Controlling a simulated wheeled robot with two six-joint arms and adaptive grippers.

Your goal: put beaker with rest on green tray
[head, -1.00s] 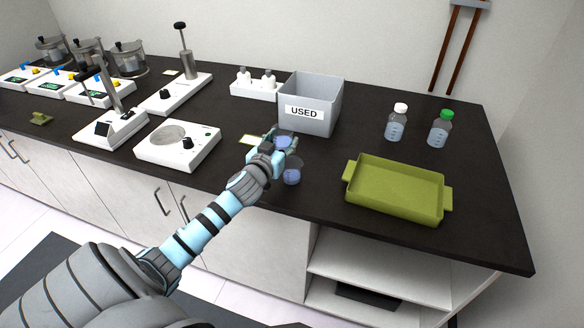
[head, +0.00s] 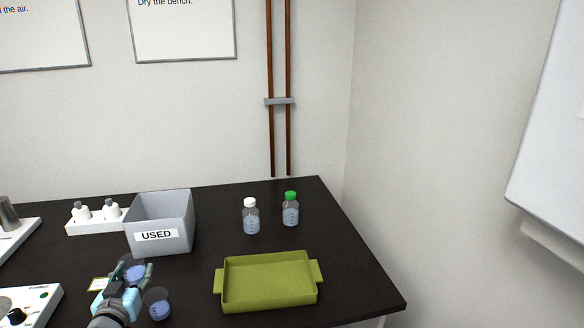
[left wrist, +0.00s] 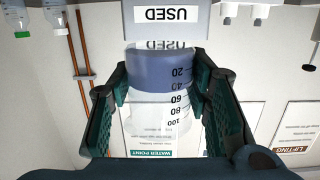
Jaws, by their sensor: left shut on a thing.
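My left gripper (head: 136,276) is shut on a clear beaker (head: 134,271) with blue liquid in it, over the dark bench in front of the grey bin. In the left wrist view the beaker (left wrist: 160,78) shows between the two green fingers, with its printed scale facing the camera. A second beaker with blue liquid (head: 159,305) stands on the bench just right of the gripper. The green tray (head: 268,283) lies to the right, empty, with a handle at each end. My right gripper is not in view.
The grey bin marked USED (head: 174,217) stands behind the gripper. A white-capped bottle (head: 251,218) and a green-capped bottle (head: 290,211) stand behind the tray. A white rack of bottles (head: 95,222) is at left. A white device (head: 30,305) is at lower left.

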